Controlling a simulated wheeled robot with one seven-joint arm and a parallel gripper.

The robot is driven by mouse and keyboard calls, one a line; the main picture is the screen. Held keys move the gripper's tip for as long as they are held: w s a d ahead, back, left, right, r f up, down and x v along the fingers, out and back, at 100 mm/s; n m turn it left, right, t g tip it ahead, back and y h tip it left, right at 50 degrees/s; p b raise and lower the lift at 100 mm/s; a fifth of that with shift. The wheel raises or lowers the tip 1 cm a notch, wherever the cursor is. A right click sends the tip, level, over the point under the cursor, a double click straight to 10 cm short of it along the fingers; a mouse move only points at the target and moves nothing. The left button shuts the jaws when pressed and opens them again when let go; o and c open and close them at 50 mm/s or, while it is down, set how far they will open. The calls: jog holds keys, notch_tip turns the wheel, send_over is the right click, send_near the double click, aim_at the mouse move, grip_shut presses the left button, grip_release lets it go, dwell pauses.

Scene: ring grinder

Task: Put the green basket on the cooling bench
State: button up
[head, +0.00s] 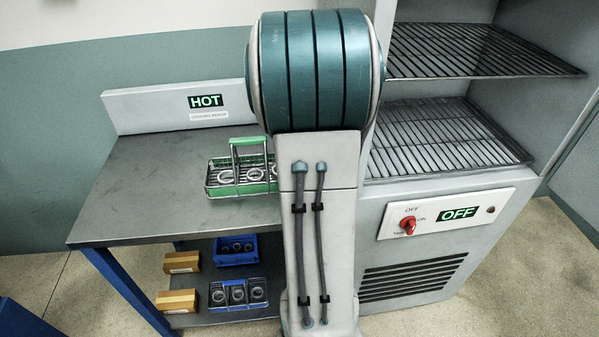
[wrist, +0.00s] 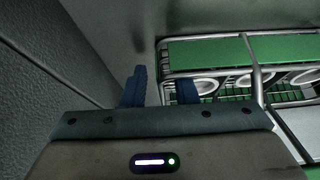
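The green basket (head: 222,190) stands on the grey top of the cooling bench (head: 150,190), below a HOT sign (head: 205,101). It has a tall green handle and holds several pale rings. My arm hides its right end in the head view. In the wrist view the basket (wrist: 205,51) fills the upper right, with its metal frame and green side showing. My gripper (wrist: 163,88) shows two blue fingers with a gap between them, at the near left end of the basket. I cannot tell whether they touch it. My gripper is hidden in the head view.
An oven or rack cabinet (head: 440,205) with two wire shelves (head: 440,135) stands at the right, its sign reading OFF beside a red knob (head: 408,225). Under the bench are a blue bin (head: 235,258), a ring tray (head: 238,306) and two cardboard boxes (head: 181,262). The bench's left part is clear.

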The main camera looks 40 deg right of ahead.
jog(key=p+v, duration=0.7)
jog(key=v, duration=0.5)
jog(key=s+a+r+n+y, duration=0.1)
jog(key=a+r+n+y, duration=0.3)
jog(key=a, duration=1.1)
jog(key=s+a+r+n+g+h, duration=0.1)
jog(key=s+a+r, duration=0.3)
jog(key=s+a, duration=0.4)
jog(key=shift+a+n+g, duration=0.2)
jog(key=shift+n+g, duration=0.3)
jog(key=shift+n, duration=0.3)
